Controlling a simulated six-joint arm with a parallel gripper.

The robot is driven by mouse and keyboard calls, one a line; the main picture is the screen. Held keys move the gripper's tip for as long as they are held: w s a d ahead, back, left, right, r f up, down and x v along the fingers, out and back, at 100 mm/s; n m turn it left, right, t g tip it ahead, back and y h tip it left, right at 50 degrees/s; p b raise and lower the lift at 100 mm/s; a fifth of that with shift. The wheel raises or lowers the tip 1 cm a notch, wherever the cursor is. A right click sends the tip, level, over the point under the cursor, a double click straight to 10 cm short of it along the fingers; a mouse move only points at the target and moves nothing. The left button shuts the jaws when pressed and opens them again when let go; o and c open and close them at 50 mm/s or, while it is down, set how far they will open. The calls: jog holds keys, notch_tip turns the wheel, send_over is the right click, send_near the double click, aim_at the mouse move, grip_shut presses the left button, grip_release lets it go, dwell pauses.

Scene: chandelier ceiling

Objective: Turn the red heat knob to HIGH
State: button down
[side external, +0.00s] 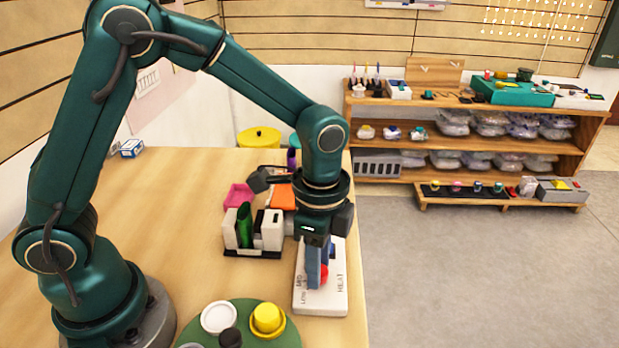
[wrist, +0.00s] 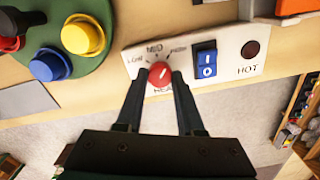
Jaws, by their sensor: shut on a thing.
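The red heat knob (wrist: 160,74) sits on a white panel (wrist: 228,68) marked LOW, MED, HIGH and HEAT in the wrist view. A short pale mark on the knob appears to slant toward the upper right, roughly toward HIGH; its exact setting is too small to tell. My gripper (wrist: 160,78) has one finger on each side of the knob and is shut on it. In the side view my gripper (side external: 316,268) points down over the panel (side external: 335,302) and partly hides the knob (side external: 323,272).
A blue rocker switch (wrist: 205,60) and a dark round HOT light (wrist: 250,48) are on the panel, right of the knob. A green round board (side external: 285,338) with a yellow knob (side external: 267,318) lies nearby. A black rack (side external: 252,253) stands behind left. The table edge is close to the panel.

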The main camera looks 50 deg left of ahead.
jog(key=shift+m, duration=0.6)
jog(key=c, duration=0.5)
grip_release()
jog(key=shift+r, duration=0.1)
jog(key=shift+r, duration=2.5)
